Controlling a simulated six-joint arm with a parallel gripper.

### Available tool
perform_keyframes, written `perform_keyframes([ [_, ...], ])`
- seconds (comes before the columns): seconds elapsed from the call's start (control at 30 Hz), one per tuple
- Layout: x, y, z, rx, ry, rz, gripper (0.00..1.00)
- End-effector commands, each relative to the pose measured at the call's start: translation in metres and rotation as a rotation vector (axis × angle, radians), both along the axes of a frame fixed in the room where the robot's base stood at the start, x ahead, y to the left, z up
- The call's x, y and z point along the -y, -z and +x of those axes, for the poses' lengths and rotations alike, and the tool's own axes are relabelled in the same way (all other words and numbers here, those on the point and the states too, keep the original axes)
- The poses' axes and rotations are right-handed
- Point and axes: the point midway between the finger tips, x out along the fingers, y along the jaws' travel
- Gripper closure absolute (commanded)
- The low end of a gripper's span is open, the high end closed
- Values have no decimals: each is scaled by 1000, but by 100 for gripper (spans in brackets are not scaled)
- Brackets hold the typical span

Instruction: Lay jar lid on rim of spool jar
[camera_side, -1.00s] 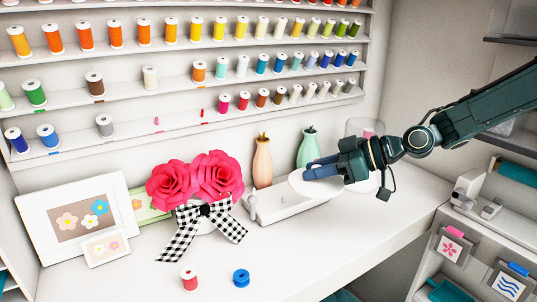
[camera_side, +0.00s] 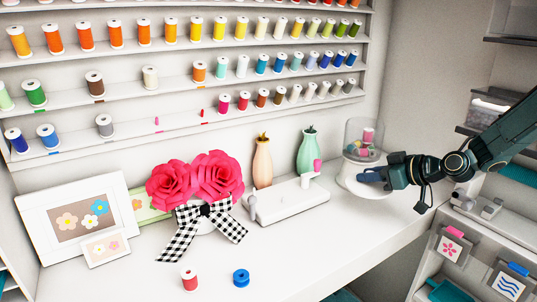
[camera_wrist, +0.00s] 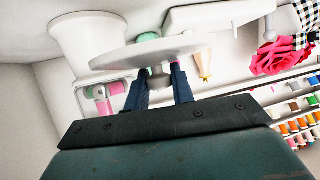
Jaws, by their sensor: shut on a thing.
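The clear spool jar (camera_side: 363,132) stands at the back right of the white table in the side view, with several spools inside. The jar lid (camera_side: 351,183) is a wide white disc, seen in front of the jar's lower part and partly hidden by my gripper. My gripper (camera_side: 366,175) is shut on the lid. In the wrist view, my gripper's fingers (camera_wrist: 160,88) pinch the small knob of the lid (camera_wrist: 118,56). Whether the lid touches the jar cannot be told. A pink and green spool (camera_wrist: 98,93) shows left of the fingers in the wrist view.
A peach vase (camera_side: 262,165) and a green vase (camera_side: 305,152) stand left of the jar, behind a long white machine-like object (camera_side: 290,203). Pink paper roses (camera_side: 195,180) and picture frames (camera_side: 75,212) are farther left. The table's front right (camera_side: 350,230) is clear.

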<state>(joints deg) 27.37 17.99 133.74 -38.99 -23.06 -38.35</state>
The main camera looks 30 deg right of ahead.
Motion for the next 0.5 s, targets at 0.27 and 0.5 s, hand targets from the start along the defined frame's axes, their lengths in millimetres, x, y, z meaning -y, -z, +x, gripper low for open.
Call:
perform_keyframes([
  [0.27, -4, -27, -2, 0, 80, -8, 99],
  [0.5, -7, -62, -7, 4, 196, -10, 99],
])
